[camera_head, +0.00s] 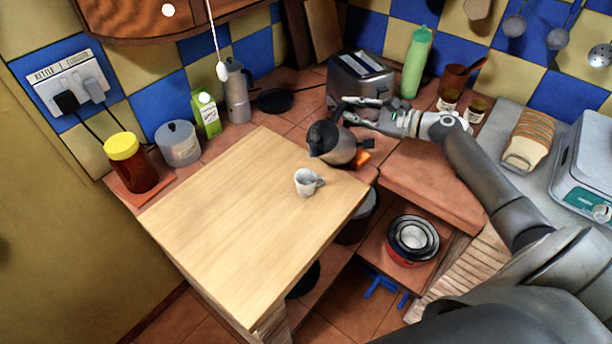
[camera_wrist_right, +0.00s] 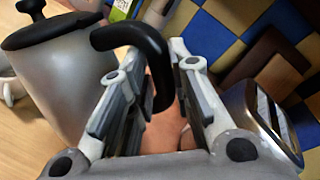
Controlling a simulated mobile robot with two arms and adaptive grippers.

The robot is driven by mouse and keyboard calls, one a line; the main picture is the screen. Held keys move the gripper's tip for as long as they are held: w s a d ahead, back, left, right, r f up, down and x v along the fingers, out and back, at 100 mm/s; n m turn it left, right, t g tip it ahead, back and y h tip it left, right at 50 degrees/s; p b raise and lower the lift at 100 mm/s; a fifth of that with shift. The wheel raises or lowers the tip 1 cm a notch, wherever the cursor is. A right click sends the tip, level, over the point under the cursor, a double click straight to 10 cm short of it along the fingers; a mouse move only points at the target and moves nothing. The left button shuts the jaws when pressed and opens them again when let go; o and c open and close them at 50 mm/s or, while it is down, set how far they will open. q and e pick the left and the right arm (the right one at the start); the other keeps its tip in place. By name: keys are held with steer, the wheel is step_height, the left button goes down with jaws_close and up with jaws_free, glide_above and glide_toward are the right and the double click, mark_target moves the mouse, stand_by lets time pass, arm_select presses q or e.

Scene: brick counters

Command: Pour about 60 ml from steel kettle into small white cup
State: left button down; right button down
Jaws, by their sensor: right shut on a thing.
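The steel kettle (camera_head: 341,146) has a grey metal body and a black lid and handle. It is at the back right edge of the wooden board, and I cannot tell whether its base touches the surface. My right gripper (camera_head: 347,110) is shut on its handle. In the right wrist view the black handle (camera_wrist_right: 140,38) runs between the fingers (camera_wrist_right: 150,62), with the kettle body (camera_wrist_right: 60,80) to the left. The small white cup (camera_head: 304,183) stands upright on the board, just in front of the kettle. Its inside is too small to read. My left gripper is out of view.
The wooden board (camera_head: 240,210) is clear left of the cup. A toaster (camera_head: 360,80) and a green bottle (camera_head: 415,65) stand behind my right gripper. A moka pot (camera_head: 236,92), carton (camera_head: 206,115), steel canister (camera_head: 178,144) and yellow-lidded jar (camera_head: 130,165) line the back left.

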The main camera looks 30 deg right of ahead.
steer(key=shift+r, duration=0.15)
steer(key=shift+w+d+f+m, duration=0.2)
steer(key=shift+d+m, duration=0.1)
steer(key=shift+m, duration=0.1)
steer(key=w+d+f+m+t+y+b, duration=0.1)
steer(key=w+d+f+m+b, duration=0.1)
steer(key=d+f+m+b, duration=0.2)
steer(key=shift+w+d+m+y+b, duration=0.3)
steer(key=shift+d+m+b, duration=0.25)
steer(key=shift+d+m, duration=0.8)
